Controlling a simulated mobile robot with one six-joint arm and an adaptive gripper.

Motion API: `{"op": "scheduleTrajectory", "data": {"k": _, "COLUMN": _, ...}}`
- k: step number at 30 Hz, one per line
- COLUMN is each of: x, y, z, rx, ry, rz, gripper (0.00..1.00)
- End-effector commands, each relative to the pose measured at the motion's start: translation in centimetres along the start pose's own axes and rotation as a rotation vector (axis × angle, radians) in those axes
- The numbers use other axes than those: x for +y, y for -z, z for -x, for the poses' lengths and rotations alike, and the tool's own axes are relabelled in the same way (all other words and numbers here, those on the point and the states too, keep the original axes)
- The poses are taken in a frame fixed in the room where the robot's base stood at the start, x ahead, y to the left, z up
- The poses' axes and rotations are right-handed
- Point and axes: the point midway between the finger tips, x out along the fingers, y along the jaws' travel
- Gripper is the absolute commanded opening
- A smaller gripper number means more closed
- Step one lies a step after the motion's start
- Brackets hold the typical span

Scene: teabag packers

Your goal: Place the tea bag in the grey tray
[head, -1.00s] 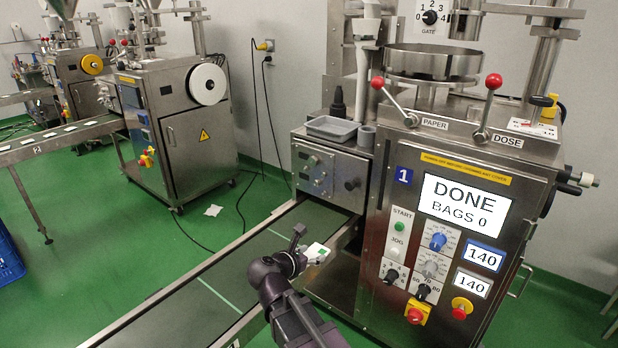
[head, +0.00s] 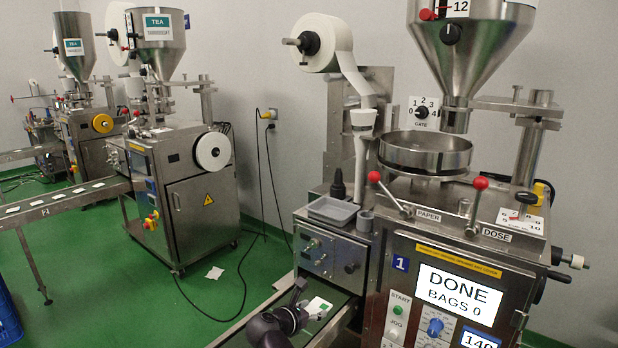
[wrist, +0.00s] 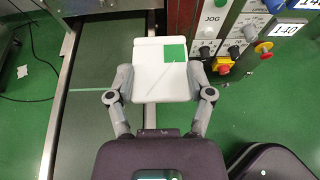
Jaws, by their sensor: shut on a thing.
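The tea bag (wrist: 160,80) is a white, flat packet with a green corner patch. In the wrist view my gripper (wrist: 160,88) is shut on it, one finger at each side edge. In the head view the tea bag (head: 317,307) is held at the end of my gripper (head: 303,306), above the conveyor and in front of machine 1. The grey tray (head: 334,210) is a small, shallow, open tray. It sits on top of the machine's lower steel box, behind and above the held tea bag. My gripper is apart from the tray.
The red-knobbed PAPER lever (head: 390,194) and steel bowl (head: 425,150) are to the right. The conveyor (wrist: 105,70) runs below my gripper.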

Motion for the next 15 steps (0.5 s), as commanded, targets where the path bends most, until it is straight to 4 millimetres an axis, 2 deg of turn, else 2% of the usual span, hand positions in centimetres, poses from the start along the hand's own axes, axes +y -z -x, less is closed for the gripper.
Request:
{"op": "scheduleTrajectory", "data": {"k": 1, "x": 0.0, "y": -1.4, "z": 0.6, "rx": 0.000, "ry": 0.000, "rz": 0.000, "gripper": 0.58}}
{"op": "scheduleTrajectory", "data": {"k": 15, "x": 0.0, "y": -7.2, "z": 3.0, "rx": 0.000, "ry": 0.000, "rz": 0.000, "gripper": 0.58}}
